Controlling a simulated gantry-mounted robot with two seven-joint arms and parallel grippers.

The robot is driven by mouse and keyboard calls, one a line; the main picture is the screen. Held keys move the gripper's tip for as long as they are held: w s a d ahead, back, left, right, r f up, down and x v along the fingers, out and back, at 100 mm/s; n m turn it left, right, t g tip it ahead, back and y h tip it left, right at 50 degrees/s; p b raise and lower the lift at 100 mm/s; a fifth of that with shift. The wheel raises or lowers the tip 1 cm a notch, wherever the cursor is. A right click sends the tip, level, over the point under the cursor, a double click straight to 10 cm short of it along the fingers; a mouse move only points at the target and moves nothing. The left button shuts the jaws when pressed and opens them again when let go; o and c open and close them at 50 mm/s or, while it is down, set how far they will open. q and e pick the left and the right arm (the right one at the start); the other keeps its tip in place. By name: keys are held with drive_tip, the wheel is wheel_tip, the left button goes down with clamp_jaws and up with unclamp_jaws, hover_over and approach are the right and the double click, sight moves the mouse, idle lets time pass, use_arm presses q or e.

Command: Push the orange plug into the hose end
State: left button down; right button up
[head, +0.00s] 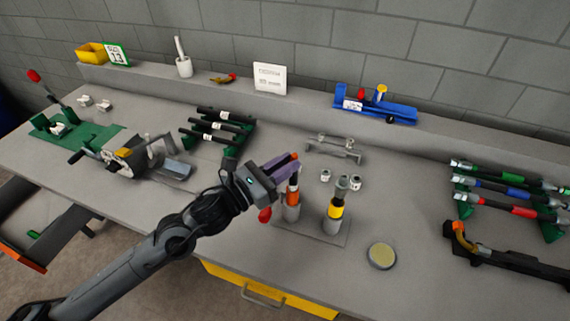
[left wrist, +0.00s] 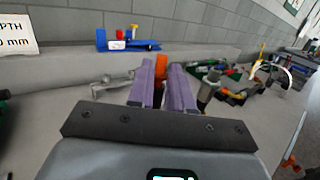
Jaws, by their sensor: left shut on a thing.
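My left gripper (head: 285,166) has purple fingers shut on an orange piece, which I take to be the orange plug (head: 294,156). Orange also shows between the fingertips in the left wrist view (left wrist: 160,66). Directly below the fingers, an orange-banded part (head: 292,194) stands upright in a grey cup on a grey base. I cannot tell whether it is one piece with what I hold. A yellow-banded part (head: 336,208) stands in the cup beside it. Black hoses (head: 213,126) lie on a green rack; which hose end is meant is unclear. My right gripper is out of view.
Several banded hoses (head: 510,190) lie on green racks at the right, behind a black holder (head: 505,262). A round yellowish disc (head: 381,256) lies on the bench front. A blue fixture (head: 374,104) and a white card (head: 269,78) stand on the back ledge. A hand crimper (head: 125,160) is left.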

use_arm(q)
drive_tip(key=shift+f+b, duration=0.4)
drive_tip(key=shift+f, duration=0.1)
drive_tip(key=c, duration=0.9)
unclamp_jaws()
drive_tip(key=shift+f, duration=0.1)
drive_tip(key=shift+c, duration=0.2)
drive_tip(key=shift+a+f, duration=0.1)
drive_tip(key=r+v, duration=0.1)
drive_tip(key=v, duration=0.9)
drive_tip(key=shift+s+a+p, duration=0.2)
drive_tip(key=shift+a+p, duration=0.05)
drive_tip(key=shift+p, duration=0.05)
drive_tip(key=shift+f, duration=0.15)
